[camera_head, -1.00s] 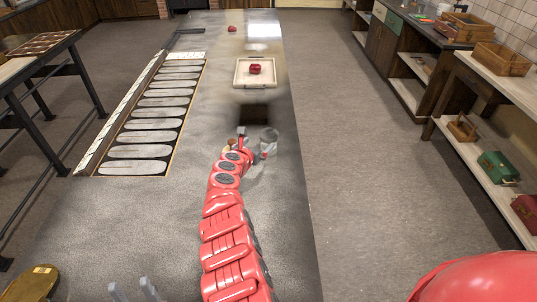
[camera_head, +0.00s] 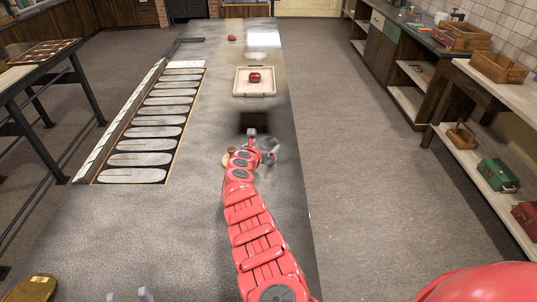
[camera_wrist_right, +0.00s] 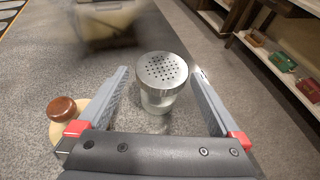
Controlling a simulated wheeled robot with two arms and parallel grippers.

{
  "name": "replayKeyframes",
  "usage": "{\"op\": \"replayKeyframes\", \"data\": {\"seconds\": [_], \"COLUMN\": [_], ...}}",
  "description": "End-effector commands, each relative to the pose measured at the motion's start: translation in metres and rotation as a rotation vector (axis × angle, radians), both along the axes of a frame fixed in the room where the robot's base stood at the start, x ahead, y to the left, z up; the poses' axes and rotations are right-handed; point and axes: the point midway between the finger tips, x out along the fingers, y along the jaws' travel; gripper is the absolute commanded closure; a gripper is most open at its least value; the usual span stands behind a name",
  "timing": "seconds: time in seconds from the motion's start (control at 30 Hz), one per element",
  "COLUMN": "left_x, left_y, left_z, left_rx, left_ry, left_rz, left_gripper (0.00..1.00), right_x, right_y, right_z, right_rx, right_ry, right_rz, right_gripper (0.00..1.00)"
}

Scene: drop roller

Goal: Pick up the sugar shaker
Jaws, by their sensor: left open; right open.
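The sugar shaker (camera_wrist_right: 161,75) has a round metal lid with many small holes and a pale body below. In the right wrist view it stands between the two fingers of my right gripper (camera_wrist_right: 160,105), with a gap on each side. In the head view my right gripper (camera_head: 262,145) is at the table's right part, and the shaker there is mostly lost among the fingers. The right gripper is open and holds nothing. My left gripper (camera_head: 130,296) shows only as two spread grey fingertips at the bottom edge; it is open and empty.
A brown-topped cream object (camera_wrist_right: 62,110) stands just left of the right gripper. Beyond is a dark square (camera_head: 254,122) in the tabletop, then a pale tray (camera_head: 241,92) bearing a red object (camera_head: 255,77). A row of grey slats (camera_head: 145,145) lies left. The table's right edge is close.

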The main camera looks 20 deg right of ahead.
Motion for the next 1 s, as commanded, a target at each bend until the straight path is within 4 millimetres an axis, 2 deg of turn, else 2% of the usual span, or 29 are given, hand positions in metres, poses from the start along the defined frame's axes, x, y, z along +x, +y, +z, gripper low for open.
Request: {"op": "replayKeyframes", "data": {"seconds": [0.2, 0.3, 0.4, 0.8, 0.87, 1.0], "left_x": [0.000, 0.000, 0.000, 0.000, 0.000, 0.000], "left_y": [0.000, 0.000, 0.000, 0.000, 0.000, 0.000], "left_z": [-0.012, -0.027, -0.034, -0.037, -0.037, -0.037], "left_rx": [0.000, 0.000, 0.000, 0.000, 0.000, 0.000], "left_ry": [0.000, 0.000, 0.000, 0.000, 0.000, 0.000], "left_rz": [0.000, 0.000, 0.000, 0.000, 0.000, 0.000], "left_gripper": [0.50, 0.50, 0.50, 0.50, 0.50, 0.50], "right_x": [0.013, 0.019, 0.025, 0.030, 0.030, 0.030], "right_y": [-0.015, -0.020, -0.023, -0.025, -0.025, -0.025], "right_z": [-0.010, -0.019, -0.020, -0.016, -0.016, -0.016], "right_rx": [0.001, 0.003, 0.003, -0.001, -0.001, -0.001], "right_ry": [-0.001, 0.002, 0.003, 0.000, 0.000, 0.000], "right_rz": [-0.005, -0.007, -0.006, -0.002, -0.002, -0.002], "right_gripper": [0.00, 0.00, 0.00, 0.00, 0.09, 0.34]}}
